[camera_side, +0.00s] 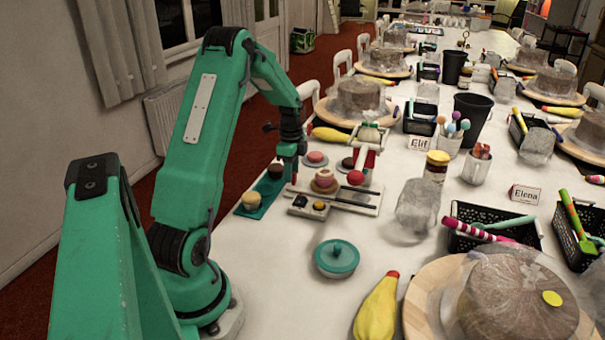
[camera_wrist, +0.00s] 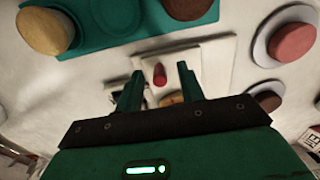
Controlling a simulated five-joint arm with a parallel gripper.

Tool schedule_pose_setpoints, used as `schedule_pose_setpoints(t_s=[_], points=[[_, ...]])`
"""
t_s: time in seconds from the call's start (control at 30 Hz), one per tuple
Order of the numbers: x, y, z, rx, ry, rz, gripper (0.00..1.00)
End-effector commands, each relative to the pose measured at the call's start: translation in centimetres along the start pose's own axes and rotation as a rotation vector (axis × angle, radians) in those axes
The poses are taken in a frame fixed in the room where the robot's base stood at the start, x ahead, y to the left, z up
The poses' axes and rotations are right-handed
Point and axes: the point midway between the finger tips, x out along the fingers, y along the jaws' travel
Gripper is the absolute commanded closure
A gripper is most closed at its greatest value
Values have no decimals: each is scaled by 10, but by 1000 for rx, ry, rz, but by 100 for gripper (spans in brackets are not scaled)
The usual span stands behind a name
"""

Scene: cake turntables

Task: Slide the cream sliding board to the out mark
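The cream sliding board (camera_wrist: 214,62) lies flat on the table, with a red upright peg (camera_wrist: 160,74) near its edge. My gripper (camera_side: 294,172) points down at the left end of the board. In the wrist view, its two green fingers (camera_wrist: 158,78) are apart, and the red peg shows in the gap between them. I cannot tell whether either finger touches it. I cannot make out the out mark.
A teal tray (camera_side: 269,190) with cupcakes lies left of the board. A teal lidded pot (camera_side: 337,258) stands in front. A red-and-white stand with a red ball (camera_side: 356,178) is close on the right. A wrapped bundle (camera_side: 416,208) stands farther right.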

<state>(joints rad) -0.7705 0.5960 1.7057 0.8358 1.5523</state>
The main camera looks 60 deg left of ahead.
Motion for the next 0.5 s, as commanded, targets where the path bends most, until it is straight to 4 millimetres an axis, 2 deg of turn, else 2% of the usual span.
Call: schedule_pose_setpoints(t_s=[0.3, 0.5], points=[[0, 1, -1, 3, 0, 3, 62], [-10, 0, -2, 3, 0, 2, 62]])
